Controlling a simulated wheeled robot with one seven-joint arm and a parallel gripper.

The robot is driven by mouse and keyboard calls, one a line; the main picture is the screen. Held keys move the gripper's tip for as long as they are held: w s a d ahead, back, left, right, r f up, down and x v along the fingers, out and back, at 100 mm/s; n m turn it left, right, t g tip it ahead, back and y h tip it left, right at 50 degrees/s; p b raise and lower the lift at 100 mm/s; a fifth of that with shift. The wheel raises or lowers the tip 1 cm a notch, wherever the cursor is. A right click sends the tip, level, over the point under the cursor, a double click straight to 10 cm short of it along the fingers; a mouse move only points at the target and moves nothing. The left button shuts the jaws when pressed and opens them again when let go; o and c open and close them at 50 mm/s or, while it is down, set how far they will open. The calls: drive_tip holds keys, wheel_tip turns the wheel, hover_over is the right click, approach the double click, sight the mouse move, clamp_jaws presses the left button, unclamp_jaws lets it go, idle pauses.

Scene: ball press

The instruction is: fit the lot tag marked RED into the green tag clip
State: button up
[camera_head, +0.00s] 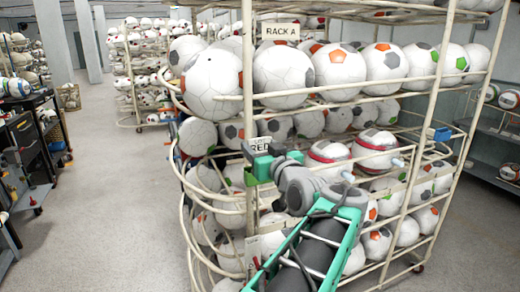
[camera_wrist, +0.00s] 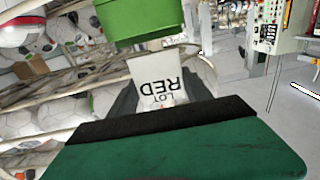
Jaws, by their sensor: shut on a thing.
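The white lot tag marked RED (camera_wrist: 157,80) is held in my gripper (camera_wrist: 162,103), between its dark fingers, with its lettering upside down in the wrist view. The green tag clip (camera_wrist: 142,18) shows at the top of the wrist view, just beyond the tag's free edge. A narrow gap seems to lie between them, but I cannot tell if they touch.
Rack A, with its cream posts (camera_head: 247,80), is full of footballs and stands close around my gripper. A blue clip (camera_head: 438,133) is on its right post. A dark cart (camera_head: 30,150) stands at the left. The grey floor (camera_head: 105,220) between is clear.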

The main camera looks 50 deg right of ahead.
drive_tip(key=shift+f+b, duration=2.45)
drive_tip(key=shift+b, duration=0.2)
drive_tip(key=o, duration=1.4)
drive_tip(key=shift+f, duration=0.1)
drive_tip(key=shift+s+a+f, duration=0.1)
drive_tip(key=shift+s+f, duration=0.05)
drive_tip(key=shift+s, duration=0.1)
drive_tip(key=b+v, duration=0.1)
drive_tip(key=v, duration=0.6)
drive_tip(key=shift+s+r, duration=0.25)
drive_tip(key=shift+r, duration=0.15)
